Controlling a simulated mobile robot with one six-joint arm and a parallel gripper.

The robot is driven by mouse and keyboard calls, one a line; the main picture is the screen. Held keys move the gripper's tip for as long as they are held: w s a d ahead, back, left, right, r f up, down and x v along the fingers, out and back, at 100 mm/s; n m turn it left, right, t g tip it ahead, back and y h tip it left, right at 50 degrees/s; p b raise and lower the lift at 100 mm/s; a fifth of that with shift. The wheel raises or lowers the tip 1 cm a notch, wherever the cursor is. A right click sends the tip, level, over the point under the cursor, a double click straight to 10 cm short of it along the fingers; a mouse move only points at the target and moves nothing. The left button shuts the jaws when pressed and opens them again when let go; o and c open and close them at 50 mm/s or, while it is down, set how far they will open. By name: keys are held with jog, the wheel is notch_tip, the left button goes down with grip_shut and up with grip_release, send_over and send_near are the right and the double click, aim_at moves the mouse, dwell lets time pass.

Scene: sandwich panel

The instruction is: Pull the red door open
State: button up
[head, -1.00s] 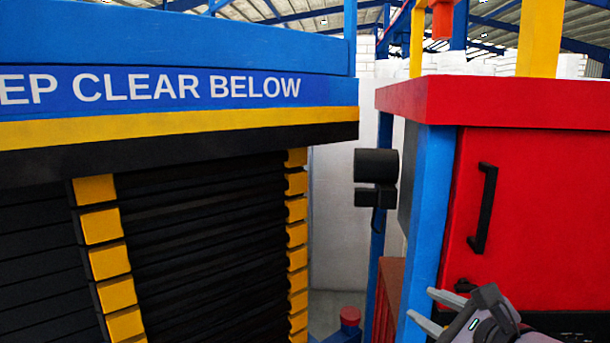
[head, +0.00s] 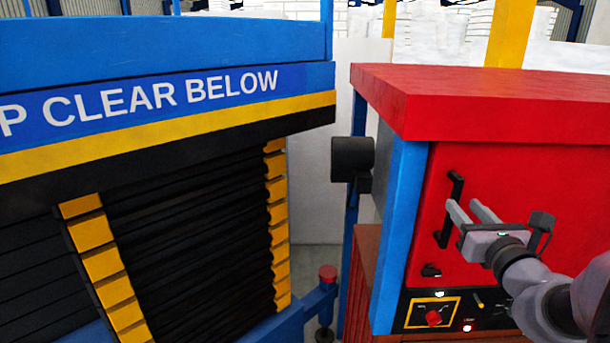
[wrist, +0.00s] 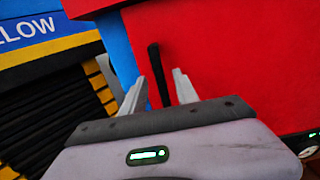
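The red door (head: 575,185) is the front of a red box-like cabinet at the right, and it looks closed. Its black upright bar handle (head: 453,188) is near the door's left edge. My gripper (head: 464,205) is open in front of the handle, its fingers pointing at the door. In the wrist view, the handle (wrist: 155,65) shows between the two spread fingers (wrist: 157,88) against the red door (wrist: 225,60). The fingers are not closed on it. I cannot tell how deep between them the bar sits. One finger hides part of the handle in the head view.
A blue post (head: 402,230) borders the door on the left. A small black latch (head: 431,271) and a control panel with a red knob (head: 433,318) are below. A black bellows machine with a blue sign (head: 165,100) stands left, with a gap between.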

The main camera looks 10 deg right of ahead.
aim_at(457, 199)
jog(key=p+x, duration=0.1)
jog(key=x, duration=0.4)
jog(key=shift+w, duration=0.15)
jog(key=shift+a, duration=0.1)
grip_shut()
dwell(1.1)
